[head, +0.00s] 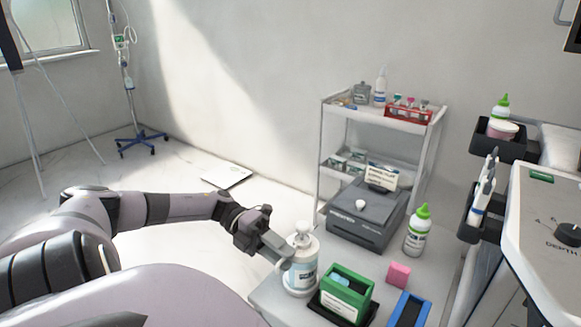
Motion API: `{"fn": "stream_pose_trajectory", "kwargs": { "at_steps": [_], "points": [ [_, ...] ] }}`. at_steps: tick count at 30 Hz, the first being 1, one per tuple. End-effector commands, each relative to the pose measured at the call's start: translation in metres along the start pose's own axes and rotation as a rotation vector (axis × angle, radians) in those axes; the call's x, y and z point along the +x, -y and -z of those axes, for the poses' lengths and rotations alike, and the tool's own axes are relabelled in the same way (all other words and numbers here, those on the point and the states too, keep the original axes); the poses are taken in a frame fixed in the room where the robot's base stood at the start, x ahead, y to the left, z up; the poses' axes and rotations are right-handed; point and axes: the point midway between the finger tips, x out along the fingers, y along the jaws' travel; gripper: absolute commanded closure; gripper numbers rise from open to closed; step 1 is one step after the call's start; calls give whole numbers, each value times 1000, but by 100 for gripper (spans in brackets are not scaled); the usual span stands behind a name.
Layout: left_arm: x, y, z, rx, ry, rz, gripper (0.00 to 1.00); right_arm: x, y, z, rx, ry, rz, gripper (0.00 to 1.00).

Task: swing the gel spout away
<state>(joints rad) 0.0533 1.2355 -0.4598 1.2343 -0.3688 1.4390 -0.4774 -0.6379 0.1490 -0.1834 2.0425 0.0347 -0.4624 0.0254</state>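A white pump bottle (299,277) with a pale label stands upright at the near left corner of the trolley top. Its white pump head (303,229) is on top. My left gripper (281,249) reaches in from the left, its fingertips right at the left side of the bottle, just below the pump head. I cannot tell whether they touch it or how far apart the fingers are. The spout's direction is not clear; the fingers may hide it. My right gripper is not in view.
Right of the bottle are a green box (347,291), a blue tray (408,311), a pink block (398,274) and a green-capped bottle (417,232). A grey case (366,220) stands behind. A white shelf cart (325,150) is at the back.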

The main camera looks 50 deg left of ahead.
Motion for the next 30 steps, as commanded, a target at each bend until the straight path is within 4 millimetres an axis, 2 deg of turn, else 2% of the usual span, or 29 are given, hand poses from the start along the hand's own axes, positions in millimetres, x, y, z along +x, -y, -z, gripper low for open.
{"fn": "stream_pose_trajectory", "kwargs": {
  "at_steps": [3, 9, 30],
  "points": [
    [-21, -1, 0, 0, 3, -1, 66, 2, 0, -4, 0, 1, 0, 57],
    [-39, 0, 0, 0, 1, 0, 66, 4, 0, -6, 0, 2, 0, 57],
    [-42, 0, 0, 0, 0, 1, 66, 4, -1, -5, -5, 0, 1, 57]
  ]
}}
